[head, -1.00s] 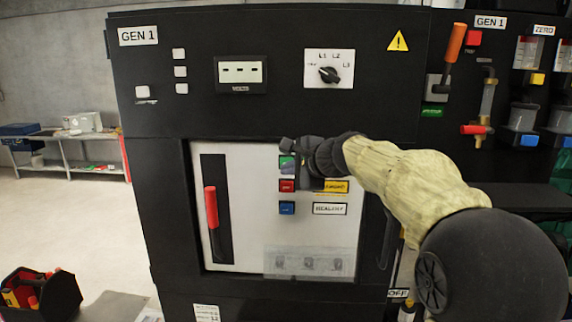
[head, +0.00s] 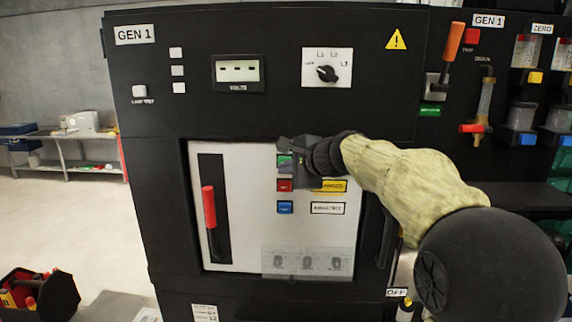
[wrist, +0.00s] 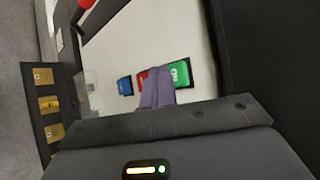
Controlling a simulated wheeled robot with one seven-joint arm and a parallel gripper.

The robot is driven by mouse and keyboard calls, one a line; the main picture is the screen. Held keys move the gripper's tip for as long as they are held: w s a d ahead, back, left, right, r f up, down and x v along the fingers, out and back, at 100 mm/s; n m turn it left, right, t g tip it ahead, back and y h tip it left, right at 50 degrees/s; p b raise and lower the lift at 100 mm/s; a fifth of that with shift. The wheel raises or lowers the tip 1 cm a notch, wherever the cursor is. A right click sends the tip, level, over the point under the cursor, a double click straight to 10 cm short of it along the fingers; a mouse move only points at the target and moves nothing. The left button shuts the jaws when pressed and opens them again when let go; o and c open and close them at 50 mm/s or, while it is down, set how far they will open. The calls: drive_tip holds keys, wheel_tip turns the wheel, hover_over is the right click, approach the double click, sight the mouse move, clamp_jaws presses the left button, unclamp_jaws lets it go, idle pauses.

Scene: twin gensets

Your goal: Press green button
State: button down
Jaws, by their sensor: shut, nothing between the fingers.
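The green button (head: 284,162) is at the top of a column of buttons on the white panel of the GEN 1 cabinet. It is partly covered by my gripper in the head view. My gripper (head: 297,160) is shut and empty, in front of the panel beside the green button. In the wrist view the closed fingers (wrist: 157,88) overlap the red button, and the green button (wrist: 180,73) shows just to their right. I cannot tell whether the fingertips touch the panel.
The red button (head: 284,185) and blue button (head: 285,207) sit below the green one. A red-handled lever (head: 209,207) stands to the left. A clear cover (head: 307,262) is at the panel's bottom. A toolbox (head: 40,295) lies on the floor at left.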

drive_tip(key=shift+s, duration=0.15)
idle(0.6)
drive_tip(key=shift+w, duration=0.6)
drive_tip(key=shift+w+r+p, duration=0.1)
drive_tip(key=shift+w+p, duration=0.3)
drive_tip(key=shift+p, duration=0.05)
idle(0.7)
idle(0.3)
drive_tip(key=shift+s+b, duration=0.55)
drive_tip(key=shift+s, duration=0.3)
